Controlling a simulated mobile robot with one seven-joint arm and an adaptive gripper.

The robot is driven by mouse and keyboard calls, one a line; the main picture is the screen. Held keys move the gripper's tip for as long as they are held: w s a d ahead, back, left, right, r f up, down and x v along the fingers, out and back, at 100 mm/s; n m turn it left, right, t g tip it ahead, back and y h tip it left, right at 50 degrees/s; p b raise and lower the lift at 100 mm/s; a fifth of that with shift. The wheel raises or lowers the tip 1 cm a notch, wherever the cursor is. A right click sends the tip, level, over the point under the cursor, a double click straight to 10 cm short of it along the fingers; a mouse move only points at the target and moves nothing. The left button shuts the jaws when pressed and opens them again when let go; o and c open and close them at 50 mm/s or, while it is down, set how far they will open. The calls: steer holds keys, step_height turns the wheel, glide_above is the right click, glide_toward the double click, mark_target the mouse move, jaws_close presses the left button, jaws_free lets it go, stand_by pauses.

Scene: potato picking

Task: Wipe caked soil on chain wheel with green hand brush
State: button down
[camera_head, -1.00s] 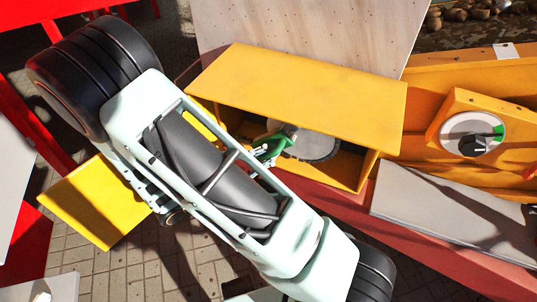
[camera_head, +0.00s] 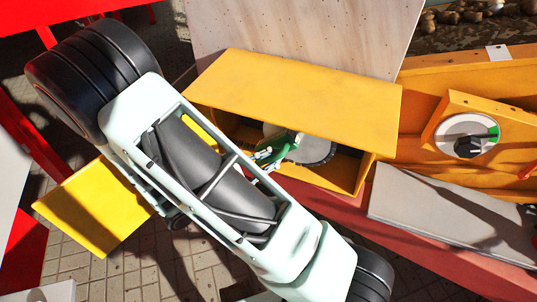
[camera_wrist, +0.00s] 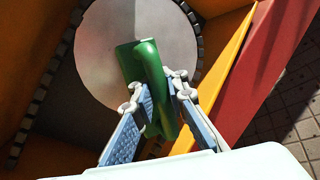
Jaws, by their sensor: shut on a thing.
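The green hand brush (camera_wrist: 150,62) is held between the two fingers of my gripper (camera_wrist: 158,90), seen in the wrist view. In the head view the brush (camera_head: 284,143) is partly hidden by my arm. The chain wheel (camera_wrist: 92,72) is a pale grey disc with a dark toothed rim, inside a yellow housing. The brush overlaps the disc in the wrist view; I cannot tell whether it touches. In the head view the wheel (camera_head: 318,150) shows partly under the housing's top.
The yellow housing (camera_head: 300,92) has a top panel over the wheel and an open front. To its right are a dial (camera_head: 485,127) and a grey panel (camera_head: 440,210). A red beam (camera_wrist: 265,65) runs beside the opening. An open yellow door (camera_head: 95,205) stands at left.

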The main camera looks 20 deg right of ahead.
mark_target(277, 138)
steer(key=s+d+r+p, duration=0.2)
steer(key=s+d+p, duration=0.1)
steer(key=s+d, duration=0.45)
steer(key=shift+w+a+r, duration=0.1)
steer(key=shift+w+a, duration=4.2)
steer(key=shift+w, duration=0.15)
steer(key=shift+d+r+p, duration=0.1)
steer(key=shift+r+p, duration=0.8)
steer(key=shift+r, duration=0.2)
steer(key=s+d, duration=0.8)
steer(key=d, duration=0.1)
steer(key=shift+d, duration=0.15)
